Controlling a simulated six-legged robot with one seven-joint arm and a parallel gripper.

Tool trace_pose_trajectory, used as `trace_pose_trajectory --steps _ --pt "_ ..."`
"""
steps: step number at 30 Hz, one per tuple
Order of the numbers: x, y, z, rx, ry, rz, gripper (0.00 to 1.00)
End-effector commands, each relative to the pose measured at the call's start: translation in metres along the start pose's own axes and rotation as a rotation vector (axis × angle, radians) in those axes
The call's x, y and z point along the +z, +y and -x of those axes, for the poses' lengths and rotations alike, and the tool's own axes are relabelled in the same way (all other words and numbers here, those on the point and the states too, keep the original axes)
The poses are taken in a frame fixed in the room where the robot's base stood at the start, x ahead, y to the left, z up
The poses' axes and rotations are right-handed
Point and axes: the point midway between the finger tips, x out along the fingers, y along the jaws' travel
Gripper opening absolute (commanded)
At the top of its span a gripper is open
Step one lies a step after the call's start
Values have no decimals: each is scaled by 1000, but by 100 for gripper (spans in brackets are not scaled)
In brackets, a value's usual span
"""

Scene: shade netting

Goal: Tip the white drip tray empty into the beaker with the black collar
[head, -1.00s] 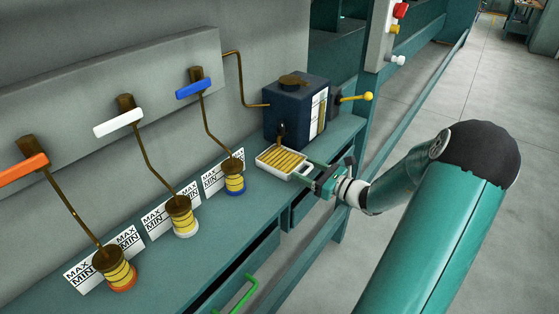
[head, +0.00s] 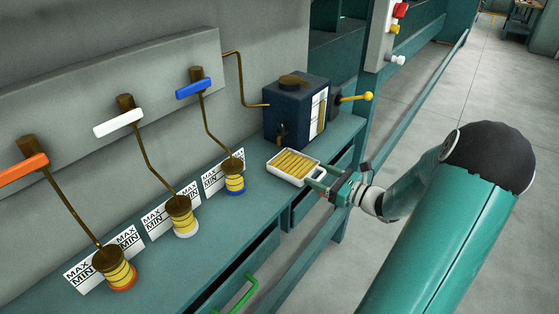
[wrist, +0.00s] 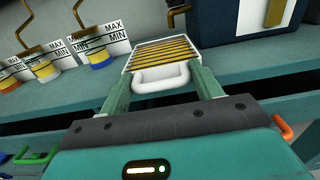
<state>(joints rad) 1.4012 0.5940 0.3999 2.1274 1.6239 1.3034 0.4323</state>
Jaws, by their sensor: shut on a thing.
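The white drip tray (head: 310,179) is a shallow rectangular pan with a dark slatted grid and yellow between the slats. It looks level, over the front edge of the bench. My gripper (head: 322,182) is shut on its loop handle from the right. In the wrist view the tray (wrist: 127,66) lies beyond the handle (wrist: 163,79), between the green fingers of my gripper (wrist: 160,82). Three beakers show: one with an orange base ring (head: 121,277), one white-ringed (head: 184,221), one blue-ringed (head: 234,180). I see no black collar on any of them.
MAX/MIN cards (head: 158,221) stand behind the beakers, with brown pipes above. A green drawer handle (head: 240,295) sticks out at the front. The floor at right is clear.

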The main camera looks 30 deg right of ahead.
Motion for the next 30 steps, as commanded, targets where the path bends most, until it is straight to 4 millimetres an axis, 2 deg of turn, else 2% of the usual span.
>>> trace_pose_trajectory --steps 21,30 --pt "2 0 33 -1 -1 1 28" --pt "2 0 37 0 -1 0 28"
